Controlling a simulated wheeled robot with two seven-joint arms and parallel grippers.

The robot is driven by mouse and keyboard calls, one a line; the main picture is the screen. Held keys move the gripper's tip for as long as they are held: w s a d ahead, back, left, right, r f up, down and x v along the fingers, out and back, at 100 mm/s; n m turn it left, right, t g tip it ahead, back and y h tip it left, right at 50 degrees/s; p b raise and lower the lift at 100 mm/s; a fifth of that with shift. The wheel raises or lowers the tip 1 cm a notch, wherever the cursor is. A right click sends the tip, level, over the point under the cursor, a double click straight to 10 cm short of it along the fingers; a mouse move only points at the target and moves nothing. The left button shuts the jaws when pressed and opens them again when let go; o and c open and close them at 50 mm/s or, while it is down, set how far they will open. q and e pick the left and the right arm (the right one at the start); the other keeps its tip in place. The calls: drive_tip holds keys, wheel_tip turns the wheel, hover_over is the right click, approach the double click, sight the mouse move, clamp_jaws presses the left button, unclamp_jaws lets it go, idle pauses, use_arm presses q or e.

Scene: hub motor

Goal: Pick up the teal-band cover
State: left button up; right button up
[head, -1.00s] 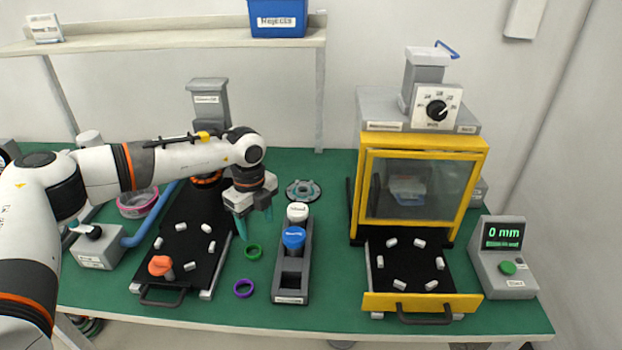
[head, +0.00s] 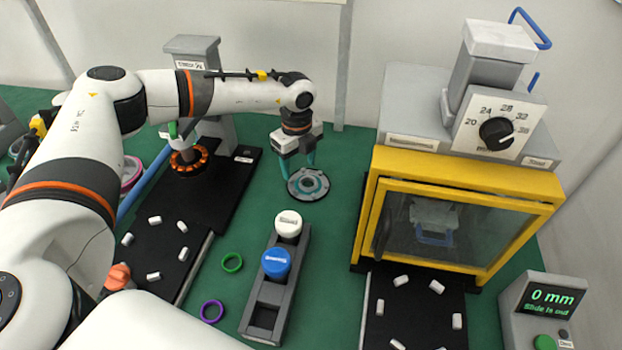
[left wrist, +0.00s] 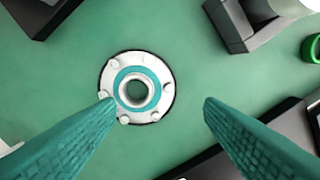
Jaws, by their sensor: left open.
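The teal-band cover (head: 308,184) is a round grey disc with a teal ring and a centre hole, lying flat on the green table. In the left wrist view the cover (left wrist: 137,88) sits between the fingers but nearer the left one, with several bolt heads on its rim. My left gripper (head: 296,162) is above the cover, just at its far side in the head view. Its teal fingers (left wrist: 160,105) are spread wide with nothing between them in grip. My right gripper is not visible.
A dark rack (head: 268,301) with white (head: 288,224) and blue (head: 276,263) capped items stands in front of the cover. Green (head: 232,262) and purple (head: 212,311) rings lie nearby. A yellow-framed press (head: 460,175) stands right, a black fixture (head: 230,190) left.

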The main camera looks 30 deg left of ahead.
sight(298, 184)
use_arm(q)
wheel_tip(298, 184, down, 2)
drive_tip(key=shift+s+f, duration=0.1)
drive_tip(key=shift+f, duration=0.75)
drive_tip(key=f, duration=0.1)
drive_tip(key=f+p, duration=0.1)
drive_tip(key=f, duration=0.1)
drive_tip(key=shift+a+f, duration=0.2)
drive_tip(key=shift+f, duration=0.65)
drive_tip(key=c, duration=1.1)
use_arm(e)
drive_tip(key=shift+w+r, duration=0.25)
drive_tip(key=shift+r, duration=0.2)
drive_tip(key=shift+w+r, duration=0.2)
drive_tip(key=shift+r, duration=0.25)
